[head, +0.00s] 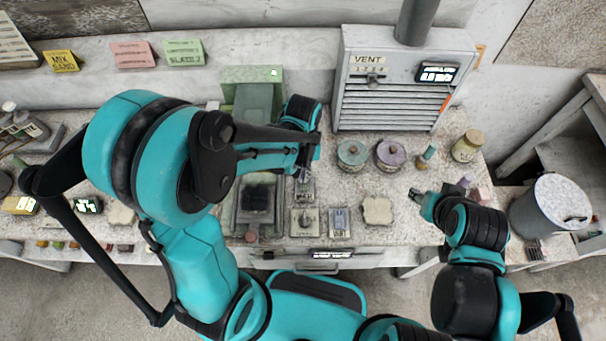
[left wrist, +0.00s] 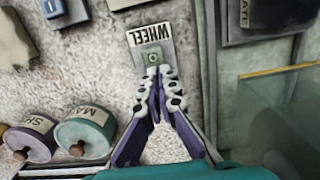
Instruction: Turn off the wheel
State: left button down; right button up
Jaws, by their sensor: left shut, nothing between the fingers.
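The WHEEL switch plate (left wrist: 150,45) shows in the left wrist view with its label upside down and a small grey-green switch (left wrist: 152,57) below the lettering. My left gripper (left wrist: 160,73) is shut and empty, its fingertips together right at the edge of that switch. I cannot tell whether they touch it. In the head view my left gripper (head: 303,176) points down at a small plate (head: 304,191) on the bench, and my arm partly hides the area. My right gripper (head: 418,197) is over the right part of the bench; its finger opening is too small to tell.
Two other switch plates (head: 305,222) (head: 340,222) lie just in front. A dark-topped machine (head: 256,200) stands to the left. Teal (head: 352,155) and purple (head: 391,155) lidded jars stand right of my left gripper, before the VENT cabinet (head: 390,95).

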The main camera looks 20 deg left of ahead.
pick_arm(q)
jog(key=r+p, duration=0.2)
jog(key=r, duration=0.2)
jog(key=shift+w, duration=0.2)
notch_tip(320, 180, up, 9)
jog(key=p, duration=0.3)
jog(key=shift+w+a, duration=0.15)
jog(key=shift+w, duration=0.2)
jog(key=shift+r, duration=0.1)
jog(key=b, duration=0.1)
jog(key=g+b, duration=0.1)
jog(key=shift+d+r+b, duration=0.25)
jog(key=shift+d+b, duration=0.1)
jog(key=shift+d, duration=0.05)
